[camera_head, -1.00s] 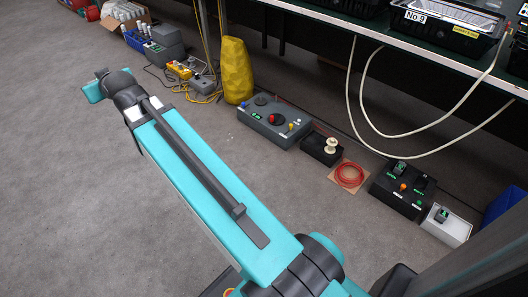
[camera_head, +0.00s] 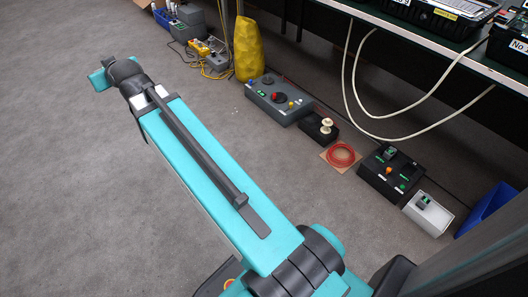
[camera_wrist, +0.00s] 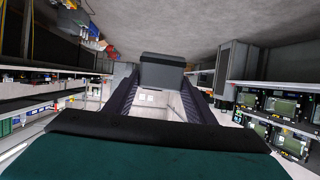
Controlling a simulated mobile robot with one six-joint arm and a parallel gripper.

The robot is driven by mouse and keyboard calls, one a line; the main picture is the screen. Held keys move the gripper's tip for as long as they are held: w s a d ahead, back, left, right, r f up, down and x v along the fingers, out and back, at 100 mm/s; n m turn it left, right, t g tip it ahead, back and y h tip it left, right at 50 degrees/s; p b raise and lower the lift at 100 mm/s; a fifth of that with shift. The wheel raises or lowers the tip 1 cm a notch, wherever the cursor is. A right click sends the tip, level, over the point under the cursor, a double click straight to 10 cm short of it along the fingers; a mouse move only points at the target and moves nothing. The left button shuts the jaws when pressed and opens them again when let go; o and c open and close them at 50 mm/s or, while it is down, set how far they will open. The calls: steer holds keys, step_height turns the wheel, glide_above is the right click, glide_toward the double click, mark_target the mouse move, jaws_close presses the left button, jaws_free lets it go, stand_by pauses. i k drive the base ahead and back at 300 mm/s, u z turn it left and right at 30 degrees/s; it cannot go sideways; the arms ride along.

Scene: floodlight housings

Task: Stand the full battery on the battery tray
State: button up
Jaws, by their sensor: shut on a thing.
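My gripper (camera_wrist: 162,92) shows in the wrist view with its two dark fingers closed on a dark grey block (camera_wrist: 162,70). The block looks like a battery, but I cannot read any charge mark on it. In the head view my arm reaches to the upper left and its fingers are not visible.
A blue bin (camera_head: 487,212) stands at right. White cables hang from the bench (camera_head: 440,35). Floor at left is clear.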

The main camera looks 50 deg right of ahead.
mark_target(439, 217)
steer(key=z, duration=0.2)
steer(key=k, duration=1.35)
steer(key=z, duration=0.65)
